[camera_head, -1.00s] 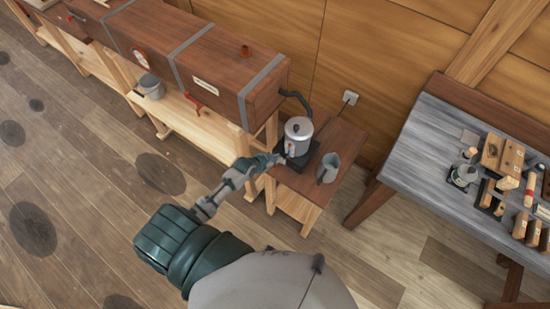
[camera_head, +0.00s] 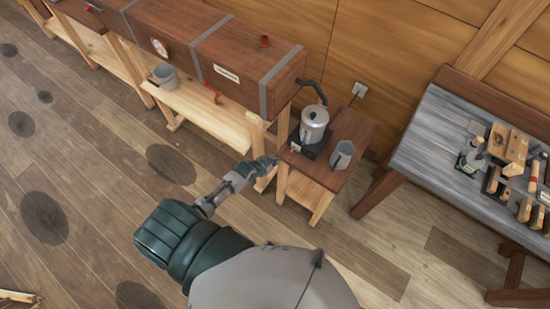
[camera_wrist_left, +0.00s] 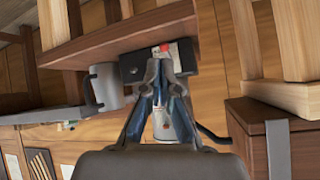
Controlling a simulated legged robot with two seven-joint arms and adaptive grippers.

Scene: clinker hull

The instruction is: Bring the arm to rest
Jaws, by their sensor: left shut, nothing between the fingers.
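My left gripper (camera_head: 266,164) is shut and empty, just left of the small wooden stand (camera_head: 349,130). It also shows in the left wrist view (camera_wrist_left: 163,66), fingers together. The silver kettle (camera_head: 314,124) with a dark lid knob stands on a black base (camera_head: 300,148) on that stand. The fingers are apart from the base in the head view. In the left wrist view they overlap the base (camera_wrist_left: 130,68) and partly hide the kettle (camera_wrist_left: 162,127). My right gripper is not in view.
A grey jug (camera_head: 343,154) stands right of the kettle. A long wooden steam box (camera_head: 235,55) with metal bands runs to the upper left, with a grey bucket (camera_head: 165,75) below it. A grey workbench (camera_head: 440,130) with tools is at right.

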